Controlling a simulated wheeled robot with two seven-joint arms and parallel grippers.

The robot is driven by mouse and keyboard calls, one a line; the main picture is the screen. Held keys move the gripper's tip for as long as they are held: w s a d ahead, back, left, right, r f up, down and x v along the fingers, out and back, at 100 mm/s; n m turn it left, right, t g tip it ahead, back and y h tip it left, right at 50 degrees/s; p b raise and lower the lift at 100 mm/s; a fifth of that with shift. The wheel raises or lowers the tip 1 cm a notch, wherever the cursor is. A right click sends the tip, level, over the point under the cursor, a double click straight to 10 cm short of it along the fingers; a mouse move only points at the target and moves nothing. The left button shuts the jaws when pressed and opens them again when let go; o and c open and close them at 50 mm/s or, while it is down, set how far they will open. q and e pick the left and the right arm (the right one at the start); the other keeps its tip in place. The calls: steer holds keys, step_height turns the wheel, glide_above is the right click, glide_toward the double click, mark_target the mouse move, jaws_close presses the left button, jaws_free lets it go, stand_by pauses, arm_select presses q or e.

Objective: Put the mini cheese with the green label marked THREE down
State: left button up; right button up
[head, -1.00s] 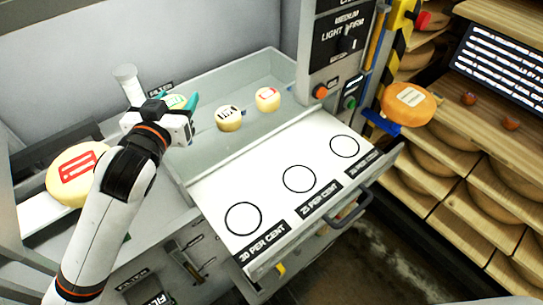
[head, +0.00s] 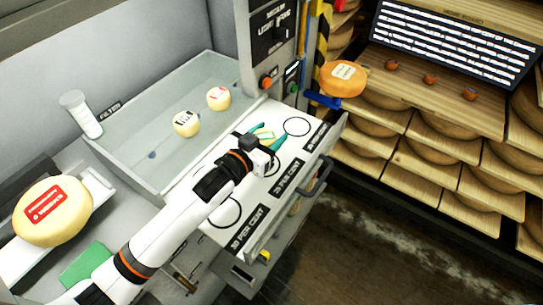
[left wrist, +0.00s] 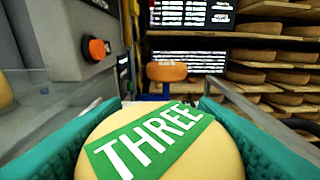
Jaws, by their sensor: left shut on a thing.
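The mini cheese with the green label (head: 264,134) is mostly hidden in the head view. In the left wrist view the cheese (left wrist: 205,158) fills the lower middle, its green label reading THREE (left wrist: 150,143) facing up. My left gripper (head: 266,139) is shut on it, with a teal finger on each side. It is over the white drawer surface (head: 245,220), by the middle circle, which the gripper and cheese largely cover. I cannot tell whether the cheese touches the surface. My right gripper is not in view.
Circles near the 30 PER CENT label (head: 226,212) and at the far end (head: 297,126) are empty. Two mini cheeses, black-labelled (head: 187,125) and red-labelled (head: 218,99), sit in the grey tray (head: 150,155). A large red-labelled cheese (head: 55,215) is at left, an orange cheese (head: 342,80) behind.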

mark_target(269, 144)
arm_select(q)
step_height(269, 144, down, 3)
steer(key=shift+f, duration=0.1)
step_height(269, 144, down, 3)
steer(key=shift+f+p, duration=0.1)
steer(key=shift+p, duration=0.25)
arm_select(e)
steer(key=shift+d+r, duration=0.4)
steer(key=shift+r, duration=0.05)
arm_select(q)
steer(key=shift+f, duration=0.15)
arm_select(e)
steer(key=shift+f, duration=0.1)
arm_select(q)
steer(key=shift+f, duration=0.15)
steer(key=o, duration=1)
steer(key=shift+o, duration=0.2)
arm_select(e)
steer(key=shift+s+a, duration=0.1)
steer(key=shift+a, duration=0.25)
